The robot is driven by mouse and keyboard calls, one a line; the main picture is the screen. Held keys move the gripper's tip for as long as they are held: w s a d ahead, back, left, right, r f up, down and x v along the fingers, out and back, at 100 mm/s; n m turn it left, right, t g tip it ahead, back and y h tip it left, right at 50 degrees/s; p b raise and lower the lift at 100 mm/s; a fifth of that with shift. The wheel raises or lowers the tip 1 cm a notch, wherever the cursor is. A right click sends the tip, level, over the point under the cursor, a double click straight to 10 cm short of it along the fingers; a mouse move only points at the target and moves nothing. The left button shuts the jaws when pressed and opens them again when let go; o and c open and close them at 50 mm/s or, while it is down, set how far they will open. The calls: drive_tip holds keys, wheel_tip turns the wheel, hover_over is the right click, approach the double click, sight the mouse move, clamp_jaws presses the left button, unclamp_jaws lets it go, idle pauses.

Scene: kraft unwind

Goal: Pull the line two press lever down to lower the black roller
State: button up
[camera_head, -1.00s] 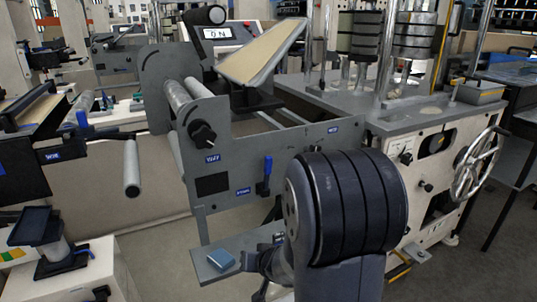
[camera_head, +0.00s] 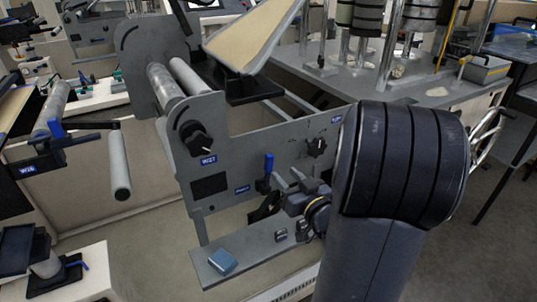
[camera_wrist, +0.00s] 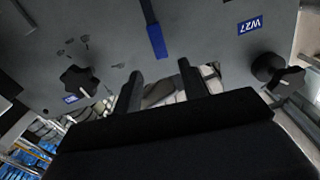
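The press lever (camera_head: 268,164), with a blue handle, stands upright on the grey side plate of the W27 machine, right of a small blue label. In the wrist view the blue handle (camera_wrist: 157,42) shows just beyond and between the lines of the two fingers. My gripper (camera_head: 287,181) is close to the lever, just right of it and slightly low in the head view. In the wrist view its dark fingers (camera_wrist: 161,82) are apart with nothing held between them. I cannot tell which roller is the black one; two silver rollers (camera_head: 165,86) show at the upper left.
The plate carries a black knob (camera_head: 196,141) by the W27 label and another black knob (camera_head: 317,147) at right. A grey shelf (camera_head: 255,255) with a blue block (camera_head: 222,261) lies below my gripper.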

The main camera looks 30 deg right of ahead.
sight(271, 161)
drive_tip(key=w, duration=0.9)
drive_tip(key=shift+w+a, duration=0.2)
drive_tip(key=shift+w, duration=0.05)
clamp_jaws()
